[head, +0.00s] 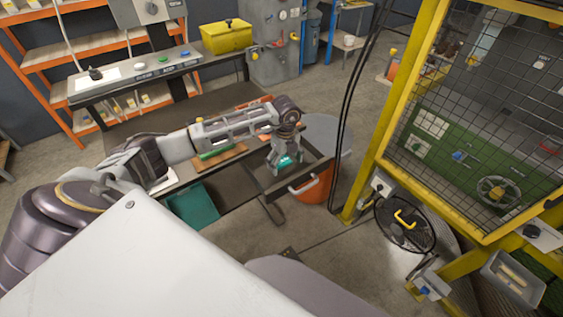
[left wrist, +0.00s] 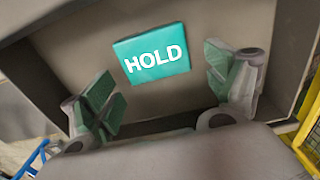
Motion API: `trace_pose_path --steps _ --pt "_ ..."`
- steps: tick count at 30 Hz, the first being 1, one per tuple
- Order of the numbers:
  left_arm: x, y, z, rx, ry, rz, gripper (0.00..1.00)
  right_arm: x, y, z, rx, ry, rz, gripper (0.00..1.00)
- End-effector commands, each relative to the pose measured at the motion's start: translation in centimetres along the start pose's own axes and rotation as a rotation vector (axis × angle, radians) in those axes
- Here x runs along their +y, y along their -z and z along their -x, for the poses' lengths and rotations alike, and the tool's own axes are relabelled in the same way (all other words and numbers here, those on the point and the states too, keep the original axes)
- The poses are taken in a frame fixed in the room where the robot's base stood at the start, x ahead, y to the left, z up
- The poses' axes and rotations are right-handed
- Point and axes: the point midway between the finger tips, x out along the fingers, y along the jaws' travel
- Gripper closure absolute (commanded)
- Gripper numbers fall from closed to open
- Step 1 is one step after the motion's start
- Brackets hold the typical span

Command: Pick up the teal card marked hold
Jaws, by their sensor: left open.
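The teal card marked HOLD (left wrist: 152,54) lies flat on the bottom of a grey tray or drawer (left wrist: 75,35) in the left wrist view. In the head view a bit of the teal card (head: 287,163) shows under my left gripper (head: 283,158), which partly hides it. My left gripper is open and points down over the tray. In the left wrist view its two fingers (left wrist: 165,95) stand apart on either side of the card, which lies a little above the line between their tips in the picture. The gripper does not hold the card. My right gripper is not in view.
The tray has raised walls and a front handle (head: 304,187). A yellow mesh guard (head: 398,85) rises at right, with black cables (head: 345,110) between.

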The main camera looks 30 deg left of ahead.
Motion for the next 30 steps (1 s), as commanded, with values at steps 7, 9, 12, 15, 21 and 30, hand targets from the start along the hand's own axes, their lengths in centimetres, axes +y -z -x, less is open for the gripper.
trace_pose_path --steps 7,9,12,15,21,30 --pt "0.0 0.0 0.0 0.0 0.0 0.0 0.12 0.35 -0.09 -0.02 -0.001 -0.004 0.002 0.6" --pt "0.0 0.0 0.01 0.0 0.0 0.0 0.12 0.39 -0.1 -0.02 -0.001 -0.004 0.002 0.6" --pt "0.0 0.0 0.01 0.0 0.0 0.0 0.24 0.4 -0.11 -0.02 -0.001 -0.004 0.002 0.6" --pt "0.0 0.0 0.02 0.0 0.0 0.0 0.37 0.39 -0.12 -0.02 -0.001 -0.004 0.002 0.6" --pt "0.0 0.0 0.02 0.0 0.0 0.0 0.54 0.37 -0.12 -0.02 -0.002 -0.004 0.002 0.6" --pt "-0.02 -0.01 0.18 0.0 0.001 0.0 0.54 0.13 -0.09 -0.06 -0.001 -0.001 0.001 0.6"
